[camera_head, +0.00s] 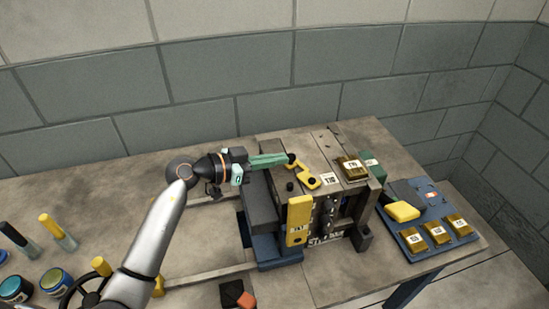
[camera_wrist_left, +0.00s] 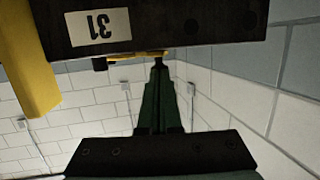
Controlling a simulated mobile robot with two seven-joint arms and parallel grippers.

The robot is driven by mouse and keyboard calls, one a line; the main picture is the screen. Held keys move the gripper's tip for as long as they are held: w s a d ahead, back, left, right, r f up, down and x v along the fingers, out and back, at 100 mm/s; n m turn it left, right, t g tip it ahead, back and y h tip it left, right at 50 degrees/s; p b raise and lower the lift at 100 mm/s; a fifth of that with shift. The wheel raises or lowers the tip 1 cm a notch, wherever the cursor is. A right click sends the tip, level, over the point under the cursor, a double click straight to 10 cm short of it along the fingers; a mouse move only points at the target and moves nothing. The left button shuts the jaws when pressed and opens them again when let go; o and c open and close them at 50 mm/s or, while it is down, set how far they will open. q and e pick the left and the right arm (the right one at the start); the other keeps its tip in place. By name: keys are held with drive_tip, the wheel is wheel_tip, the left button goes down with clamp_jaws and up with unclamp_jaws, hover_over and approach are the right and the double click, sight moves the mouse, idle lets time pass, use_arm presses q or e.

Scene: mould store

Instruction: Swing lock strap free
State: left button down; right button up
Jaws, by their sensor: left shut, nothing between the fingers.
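The mould (camera_head: 330,222) is a dark steel block on the bench. A yellow cranked bar (camera_head: 303,173), likely the lock strap, lies on its top edge. A yellow upright plate (camera_head: 298,222) is on its front face. My left gripper (camera_head: 290,158) has green fingers, shut and empty, its dark tips just behind the bar's far end; whether they touch it I cannot tell. In the left wrist view the shut fingers (camera_wrist_left: 158,66) end close to a thin yellow piece (camera_wrist_left: 138,54), under the block labelled 31 (camera_wrist_left: 180,25). My right gripper is out of view.
A blue tray (camera_head: 450,262) with brass blocks and a yellow-topped item stands right of the mould. A brass block (camera_head: 352,167) sits on the mould's top. Paint tins (camera_head: 56,282) and yellow-handled tools (camera_head: 57,232) are at left. A dark block with orange (camera_head: 237,295) lies in front.

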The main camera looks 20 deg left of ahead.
use_arm(q)
drive_tip(key=shift+w+r+m+g+h+p, duration=0.15)
drive_tip(key=shift+w+m+g+h+p, duration=0.3)
drive_tip(key=shift+p, duration=0.2)
drive_tip(key=shift+w+d+m+g+h, duration=0.15)
drive_tip(key=shift+m+g+h, duration=0.1)
drive_tip(key=shift+m+g, duration=0.1)
drive_tip(key=shift+w+d+f+m+g+h+b, duration=0.1)
drive_tip(key=shift+w+f+m+g+h+b, duration=0.15)
drive_tip(key=shift+m+g, duration=0.15)
drive_tip(key=shift+w+d+f+m+g+h+b, duration=0.1)
drive_tip(key=shift+m+g+h+b, duration=0.1)
drive_tip(key=shift+m+g+h, duration=0.15)
drive_tip(key=shift+w+m+g, duration=0.15)
drive_tip(key=shift+m+g, duration=0.2)
drive_tip(key=shift+g, duration=0.1)
drive_tip(key=shift+w+r+g+h, duration=0.15)
drive_tip(key=shift+g+h, duration=0.15)
drive_tip(key=shift+w+d+r+m+p, duration=0.1)
drive_tip(key=shift+w+r+m+p, duration=0.2)
drive_tip(key=shift+w+m, duration=0.1)
drive_tip(key=shift+d+f, duration=0.1)
drive_tip(key=shift+f, duration=0.1)
